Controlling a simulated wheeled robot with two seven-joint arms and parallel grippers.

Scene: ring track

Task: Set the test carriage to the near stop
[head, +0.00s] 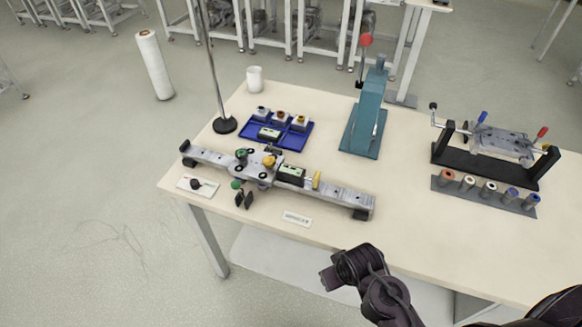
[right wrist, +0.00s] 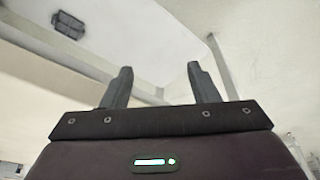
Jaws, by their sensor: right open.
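Black end pieces are at the left (head: 185,146) and right (head: 361,213) of the rail. I cannot tell which part is the near stop. My right arm's dark end is beyond the table's front edge, apart from the rail. In the right wrist view my right gripper (right wrist: 160,78) is open and empty.
A blue tray (head: 252,141) with several small parts is behind the rail. A teal press (head: 365,125) and a black fixture (head: 485,168) stand to the right. A thin pole (head: 213,70) rises behind the rail's left. The front right tabletop (head: 430,235) is clear.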

